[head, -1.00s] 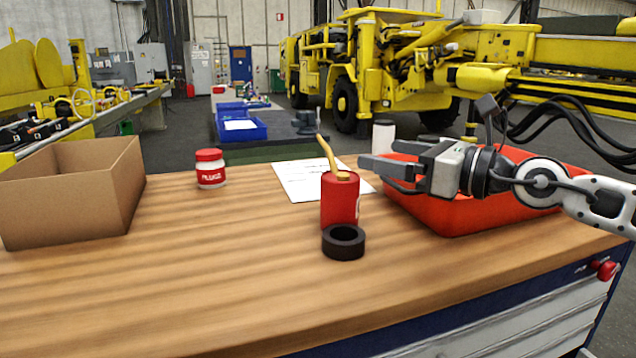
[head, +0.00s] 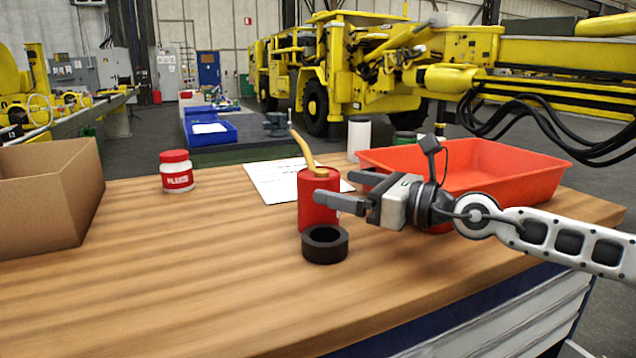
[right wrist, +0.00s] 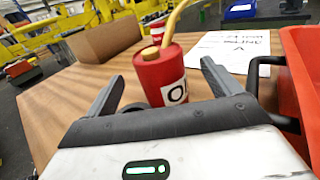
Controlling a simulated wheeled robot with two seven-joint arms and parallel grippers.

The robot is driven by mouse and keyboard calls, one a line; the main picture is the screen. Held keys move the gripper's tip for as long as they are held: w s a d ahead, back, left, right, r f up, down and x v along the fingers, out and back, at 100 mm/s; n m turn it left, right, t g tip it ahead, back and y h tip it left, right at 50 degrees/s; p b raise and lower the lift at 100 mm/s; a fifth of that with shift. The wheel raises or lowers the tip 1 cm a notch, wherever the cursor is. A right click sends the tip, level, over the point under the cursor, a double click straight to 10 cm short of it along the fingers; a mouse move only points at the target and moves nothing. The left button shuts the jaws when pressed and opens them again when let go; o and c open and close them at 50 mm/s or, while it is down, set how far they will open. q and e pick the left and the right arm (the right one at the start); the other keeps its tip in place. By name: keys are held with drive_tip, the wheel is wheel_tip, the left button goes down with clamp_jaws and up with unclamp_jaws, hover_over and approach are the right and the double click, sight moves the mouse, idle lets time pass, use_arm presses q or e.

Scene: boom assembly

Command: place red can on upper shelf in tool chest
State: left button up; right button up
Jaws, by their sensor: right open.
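The red can (head: 318,196), with a yellow spout on top, stands upright on the wooden workbench (head: 200,270). It also shows in the right wrist view (right wrist: 160,75), with a white label, ahead of the fingers and roughly between them. My right gripper (head: 345,190) is open and points left, just right of the can; one finger overlaps the can's right side in the head view. I cannot tell whether it touches. A black ring (head: 325,244) lies in front of the can. My left gripper and the tool chest's upper shelf are not in view.
A red tray (head: 500,170) is at the right, behind my right arm. A cardboard box (head: 50,200) stands at the left. A white jar with a red lid (head: 176,172) and a paper sheet (head: 270,182) are farther back. The bench's front left is clear.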

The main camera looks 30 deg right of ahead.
sight(337, 182)
drive_tip(key=shift+w+a+p, duration=0.3)
drive_tip(key=shift+p, duration=0.3)
drive_tip(key=shift+w+r+p, duration=0.1)
drive_tip(key=shift+p, duration=0.2)
drive_tip(key=p+x, duration=0.2)
drive_tip(key=p, duration=0.2)
drive_tip(key=shift+w+a+r, duration=0.2)
drive_tip(key=shift+f+p+x, duration=0.2)
drive_tip(key=shift+p+x, duration=0.4)
drive_tip(key=shift+x, duration=0.35)
drive_tip(key=shift+w+a+f, duration=0.1)
drive_tip(key=shift+w+f, duration=0.05)
drive_tip(key=shift+f, duration=0.05)
drive_tip(key=shift+c, duration=0.7)
drive_tip(key=c, duration=1)
use_arm(q)
drive_tip(key=r, duration=0.1)
drive_tip(key=a+r, duration=0.1)
drive_tip(key=r, duration=0.1)
drive_tip(key=shift+s+a+m+g+y, duration=0.1)
drive_tip(key=shift+m+g+y, duration=0.2)
use_arm(e)
drive_tip(key=shift+c, duration=0.9)
use_arm(q)
drive_tip(key=shift+r, duration=0.1)
use_arm(e)
drive_tip(key=shift+r, duration=0.15)
